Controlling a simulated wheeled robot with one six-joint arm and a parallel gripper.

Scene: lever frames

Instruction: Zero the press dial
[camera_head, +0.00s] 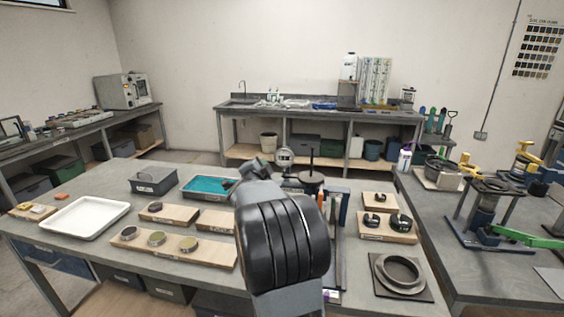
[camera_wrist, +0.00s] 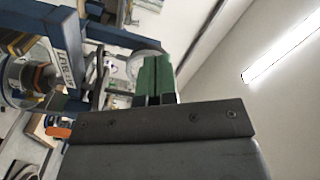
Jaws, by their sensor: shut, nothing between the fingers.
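In the head view a small round dial gauge (camera_head: 285,156) with a pale face stands upright behind my arm, near the middle of the bench. Beside it is a dark round part with an upright rod (camera_head: 312,178), probably part of the press; my arm hides much of what is below. In the wrist view my gripper (camera_wrist: 157,68) has its green fingers together and empty. A pale round shape (camera_wrist: 143,60), perhaps the dial, shows partly behind the fingertips; contact cannot be told. A blue lettered frame (camera_wrist: 70,62) stands left of the fingers.
On the bench are a white tray (camera_head: 62,228), a teal-lined tray (camera_head: 199,193), a wooden board with round parts (camera_head: 210,248) and a metal ring on a dark plate (camera_head: 424,292). A blue-based stand with a green lever (camera_head: 525,237) is on the right bench.

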